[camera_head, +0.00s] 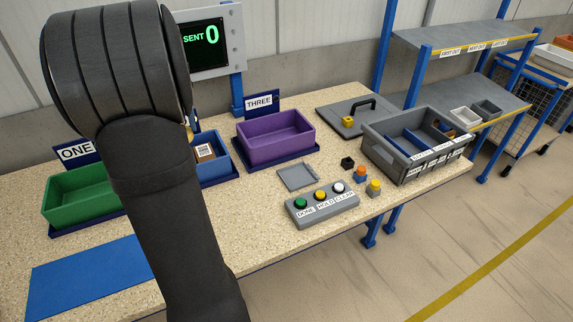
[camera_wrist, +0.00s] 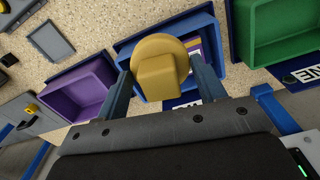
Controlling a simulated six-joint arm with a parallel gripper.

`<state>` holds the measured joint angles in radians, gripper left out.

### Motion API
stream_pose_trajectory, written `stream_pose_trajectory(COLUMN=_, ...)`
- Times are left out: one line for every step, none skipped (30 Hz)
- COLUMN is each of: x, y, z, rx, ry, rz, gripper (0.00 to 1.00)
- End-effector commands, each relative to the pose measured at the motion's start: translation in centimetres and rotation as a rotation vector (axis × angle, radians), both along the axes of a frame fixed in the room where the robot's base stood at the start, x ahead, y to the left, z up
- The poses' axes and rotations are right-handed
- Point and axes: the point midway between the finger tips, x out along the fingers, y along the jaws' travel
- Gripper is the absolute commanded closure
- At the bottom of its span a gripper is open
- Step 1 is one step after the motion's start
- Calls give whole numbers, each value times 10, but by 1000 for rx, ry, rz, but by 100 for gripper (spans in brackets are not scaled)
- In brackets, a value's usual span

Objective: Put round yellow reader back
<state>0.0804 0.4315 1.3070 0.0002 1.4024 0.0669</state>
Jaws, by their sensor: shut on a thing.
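The round yellow reader (camera_wrist: 160,65) has a rounded disc and a blocky body. It sits between the two fingers of my gripper (camera_wrist: 160,88), which is shut on it. In the wrist view it appears over the blue bin (camera_wrist: 126,50) and hides part of its inside. In the head view my arm covers the gripper and nearly all of the reader; only a small yellow sliver shows beside the arm. The blue bin (camera_head: 223,163) there holds a brown box with a white code label (camera_head: 205,150).
A green bin (camera_head: 80,195) is left and a purple bin (camera_head: 275,140) right of the blue bin. A shallow grey square tray (camera_head: 298,177) lies before the purple bin, near a button panel (camera_head: 323,206). A grey divided crate (camera_head: 405,160) stands right. The screen (camera_head: 207,45) reads SENT 0.

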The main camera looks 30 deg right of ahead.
Motion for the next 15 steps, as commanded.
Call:
stream_pose_trajectory(x=-3, y=-22, z=-5, rx=0, ry=3, rz=-66, gripper=55)
stream_pose_trajectory(x=-5, y=-34, z=-7, rx=1, ry=3, rz=-109, gripper=55)
stream_pose_trajectory(x=-7, y=-51, z=-11, rx=0, ry=2, rz=-168, gripper=55)
stream_pose_trajectory(x=-10, y=-64, z=-14, rx=0, ry=2, rz=-213, gripper=55)
stream_pose_trajectory(x=-13, y=-77, z=-17, rx=1, ry=3, rz=-259, gripper=55)
stream_pose_trajectory(x=-18, y=-94, z=-21, rx=1, ry=3, rz=-319, gripper=55)
stream_pose_trajectory(x=-21, y=-106, z=-24, rx=0, ry=2, rz=-364, gripper=55)
stream_pose_trajectory(x=-25, y=-119, z=-27, rx=0, ry=1, rz=-409, gripper=55)
stream_pose_trajectory(x=-31, y=-135, z=-30, rx=1, ry=2, rz=-469, gripper=55)
stream_pose_trajectory(x=-36, y=-147, z=-33, rx=1, ry=2, rz=-514, gripper=55)
stream_pose_trajectory(x=-41, y=-159, z=-36, rx=1, ry=2, rz=-558, gripper=55)
stream_pose_trajectory(x=-48, y=-174, z=-40, rx=0, ry=1, rz=-618, gripper=55)
stream_pose_trajectory(x=-54, y=-186, z=-43, rx=1, ry=2, rz=-664, gripper=55)
stream_pose_trajectory(x=-60, y=-198, z=-45, rx=1, ry=2, rz=-709, gripper=55)
stream_pose_trajectory(x=-68, y=-213, z=-49, rx=1, ry=2, rz=-768, gripper=54)
